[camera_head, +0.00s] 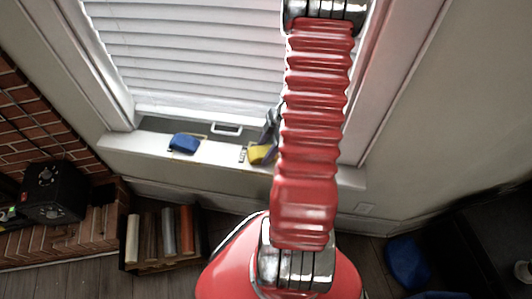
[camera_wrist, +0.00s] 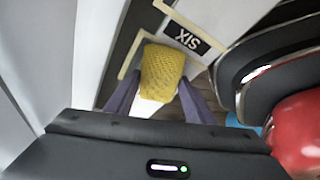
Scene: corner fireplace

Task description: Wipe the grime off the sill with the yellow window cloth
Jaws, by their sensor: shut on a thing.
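The yellow window cloth (camera_head: 261,154) is at the white sill (camera_head: 220,153) below the window, partly hidden by my arm. In the wrist view the textured yellow cloth (camera_wrist: 162,70) lies between the two purple-grey fingers of my gripper (camera_wrist: 158,84). My gripper is shut on it. In the head view my gripper (camera_head: 269,131) comes down on the sill from above and is partly behind my red arm. I cannot make out grime clearly; the sill right of the cloth is hidden by my arm.
A blue cloth or sponge (camera_head: 184,143) rests on the sill to the left, within a thin yellowish outline. A crate of books (camera_head: 163,240) stands on the floor below.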

